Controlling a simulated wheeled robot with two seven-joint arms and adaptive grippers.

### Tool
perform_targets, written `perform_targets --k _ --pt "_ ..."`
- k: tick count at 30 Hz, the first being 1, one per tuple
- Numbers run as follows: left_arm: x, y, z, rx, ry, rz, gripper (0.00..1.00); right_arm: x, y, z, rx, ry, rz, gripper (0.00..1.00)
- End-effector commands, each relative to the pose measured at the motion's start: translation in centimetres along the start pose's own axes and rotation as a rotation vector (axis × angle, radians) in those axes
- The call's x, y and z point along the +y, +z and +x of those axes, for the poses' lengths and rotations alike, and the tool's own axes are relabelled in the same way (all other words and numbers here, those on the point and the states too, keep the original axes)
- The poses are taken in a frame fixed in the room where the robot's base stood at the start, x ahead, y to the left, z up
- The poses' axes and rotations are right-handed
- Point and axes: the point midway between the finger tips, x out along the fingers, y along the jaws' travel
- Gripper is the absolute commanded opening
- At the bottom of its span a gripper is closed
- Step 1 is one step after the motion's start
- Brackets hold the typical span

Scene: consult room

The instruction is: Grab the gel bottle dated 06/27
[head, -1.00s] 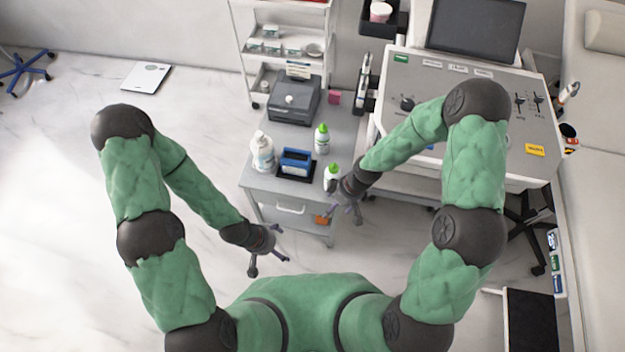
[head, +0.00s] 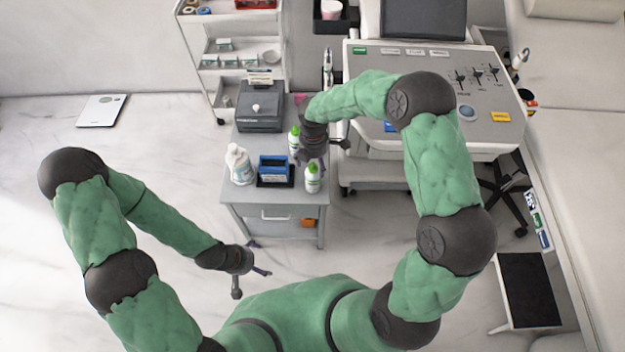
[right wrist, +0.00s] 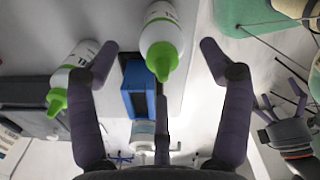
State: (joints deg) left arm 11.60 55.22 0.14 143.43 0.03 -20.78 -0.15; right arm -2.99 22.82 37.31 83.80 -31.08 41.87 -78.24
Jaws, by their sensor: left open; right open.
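Two white gel bottles with green caps stand on the grey cart (head: 290,213): a far one (head: 294,141), partly hidden by my gripper, and a near one (head: 313,180). My right gripper (head: 322,152) is open and empty, above and close beside them. In the right wrist view, the near bottle (right wrist: 159,28) shows between and beyond the spread fingers (right wrist: 157,50). The far bottle (right wrist: 75,75) is at the left, partly behind the left finger. Their dates are not readable. My left gripper (head: 246,266) is open and empty, in front of the cart.
A white pump bottle (head: 239,167) and a blue device (head: 273,166) in a black tray stand beside the gel bottles. A dark grey box (head: 260,112) is behind them. A control console (head: 430,110) stands right of the cart.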

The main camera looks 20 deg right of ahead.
Motion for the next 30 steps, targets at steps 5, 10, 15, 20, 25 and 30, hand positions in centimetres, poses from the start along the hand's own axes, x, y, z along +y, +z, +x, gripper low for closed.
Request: perform_targets --k 5,10,15,20,25,30 --pt "-0.2 0.0 0.6 0.000 0.000 0.000 0.94 0.1 0.0 1.5 0.001 0.002 0.001 0.79" --pt "-0.5 -0.1 1.4 0.000 0.000 0.000 0.94 0.0 -0.1 3.0 0.001 0.001 0.002 0.79" --pt "-1.0 -0.1 2.7 0.000 0.000 0.000 0.94 -0.1 -0.2 5.5 0.001 0.000 0.002 0.79" --pt "-1.1 -0.1 3.0 0.000 0.000 0.000 0.94 -0.1 -0.2 6.5 0.001 0.001 0.003 0.79" --pt "-1.0 -0.1 2.9 0.000 0.000 0.000 0.94 -0.1 -0.2 6.4 0.001 0.002 0.003 0.79" --pt "-1.0 -0.1 2.9 0.000 0.000 0.000 0.94 -0.1 -0.2 6.4 0.001 0.002 0.002 0.34"
